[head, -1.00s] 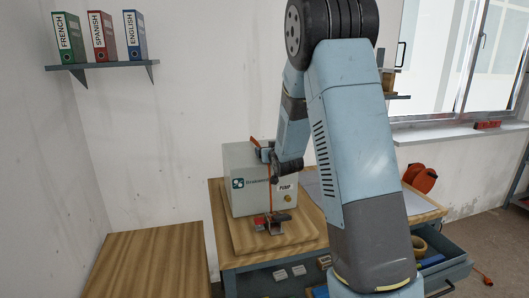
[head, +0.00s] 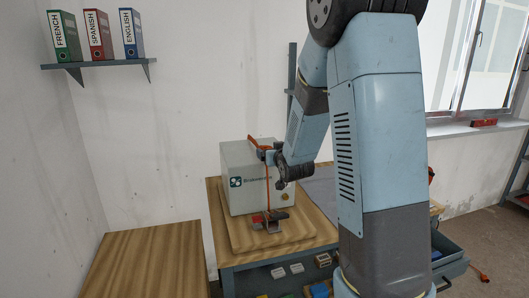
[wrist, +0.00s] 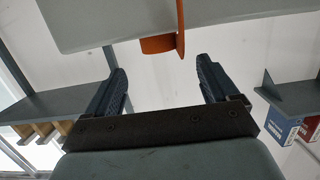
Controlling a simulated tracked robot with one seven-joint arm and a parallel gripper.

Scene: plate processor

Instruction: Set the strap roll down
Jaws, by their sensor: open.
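A thin orange strap (head: 267,193) runs down the front of the grey box (head: 240,205). An orange piece (head: 258,143), apparently part of the strap, stands at the box's top edge; I cannot tell whether this is the strap roll. It also shows in the wrist view (wrist: 160,44). My gripper (head: 265,156) is at the upper front of the box, close to the orange piece. In the wrist view, my gripper (wrist: 161,78) has its fingers wide apart, with the orange piece just beyond the gap and no visible contact.
The box stands on a wooden board (head: 240,238) on the bench. A small red and dark device (head: 270,219) sits before it. A lower wooden top (head: 150,262) is at left. A wall shelf (head: 98,64) holds binders. An open drawer (head: 450,262) is at right, partly behind my arm.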

